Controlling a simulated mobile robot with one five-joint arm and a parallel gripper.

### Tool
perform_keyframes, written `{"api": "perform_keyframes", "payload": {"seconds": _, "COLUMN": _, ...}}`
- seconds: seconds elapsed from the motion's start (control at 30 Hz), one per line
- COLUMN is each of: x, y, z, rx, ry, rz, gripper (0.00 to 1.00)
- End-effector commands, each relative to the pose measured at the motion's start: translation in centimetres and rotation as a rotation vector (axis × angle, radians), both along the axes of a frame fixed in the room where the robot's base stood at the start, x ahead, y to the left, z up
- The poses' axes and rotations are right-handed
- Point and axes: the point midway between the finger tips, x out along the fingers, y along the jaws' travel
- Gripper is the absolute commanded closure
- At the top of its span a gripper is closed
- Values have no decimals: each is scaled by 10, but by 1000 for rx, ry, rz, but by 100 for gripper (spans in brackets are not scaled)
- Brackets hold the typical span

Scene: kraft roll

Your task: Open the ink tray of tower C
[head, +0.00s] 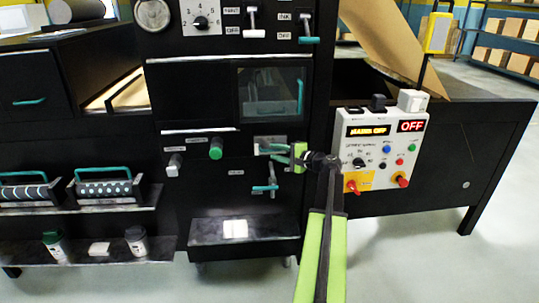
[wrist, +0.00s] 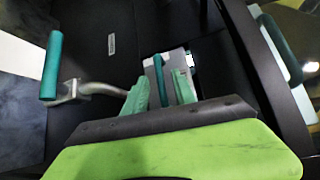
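My gripper (head: 285,151) is in front of the black middle tower, at a small light grey plate (head: 266,141) with a teal handle bar. I cannot read the tower's letter or confirm that this is the ink tray. In the wrist view, my gripper (wrist: 160,95) has one pale green finger on each side of the teal bar (wrist: 159,72). The fingers look apart, with narrow gaps beside the bar. The grey plate (wrist: 151,72) lies behind them. The fingertips' depth along the bar is hard to judge.
A teal-handled crank (head: 267,188) sits just below; its grip (wrist: 52,65) is left in the wrist view. A window (head: 268,92) with a teal handle is above. A green knob (head: 216,148) is to the left. A control panel (head: 381,150) stands right, close to my arm.

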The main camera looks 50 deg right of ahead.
Motion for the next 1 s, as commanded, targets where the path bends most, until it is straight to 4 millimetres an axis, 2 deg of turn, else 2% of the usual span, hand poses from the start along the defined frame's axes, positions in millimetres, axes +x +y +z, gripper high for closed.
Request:
{"api": "perform_keyframes", "payload": {"seconds": 0.1, "x": 19, "y": 1, "z": -3, "rx": 0, "ry": 0, "rz": 1, "gripper": 68}}
{"api": "perform_keyframes", "payload": {"seconds": 0.2, "x": 26, "y": 2, "z": -4, "rx": 0, "ry": 0, "rz": 0, "gripper": 68}}
{"api": "perform_keyframes", "payload": {"seconds": 0.5, "x": 28, "y": 2, "z": -4, "rx": 0, "ry": 0, "rz": -1, "gripper": 68}}
{"api": "perform_keyframes", "payload": {"seconds": 0.77, "x": 28, "y": 2, "z": -4, "rx": 0, "ry": 0, "rz": -1, "gripper": 100}}
{"api": "perform_keyframes", "payload": {"seconds": 1.0, "x": 28, "y": 2, "z": -4, "rx": 0, "ry": 0, "rz": -1, "gripper": 100}}
